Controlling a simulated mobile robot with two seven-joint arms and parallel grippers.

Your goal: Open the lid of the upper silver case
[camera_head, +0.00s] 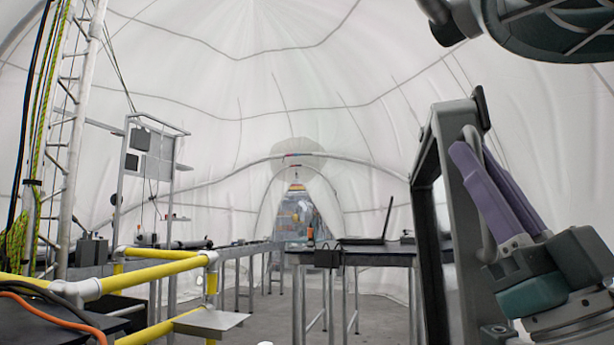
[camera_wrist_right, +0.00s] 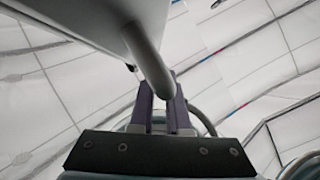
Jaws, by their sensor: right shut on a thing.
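A grey case part (camera_head: 437,170), which looks like the silver case's lid, stands steeply upright and close at the right of the head view. Its frame-like edge faces me. A curved grey handle (camera_head: 490,225) is on its right side. My right gripper (camera_head: 470,155), with purple fingers, is shut on the handle. In the wrist view the handle (camera_wrist_right: 150,62) runs from the case's pale surface (camera_wrist_right: 90,22) down between the purple fingers (camera_wrist_right: 165,112). The rest of the case is hidden or out of frame. My left gripper is not in view.
Yellow railings (camera_head: 165,270) stand at the lower left, beside a lattice mast (camera_head: 75,110). A dark table (camera_head: 375,253) with a laptop (camera_head: 375,232) is in the middle. Open floor lies between the railings and this table. White tent walls surround everything.

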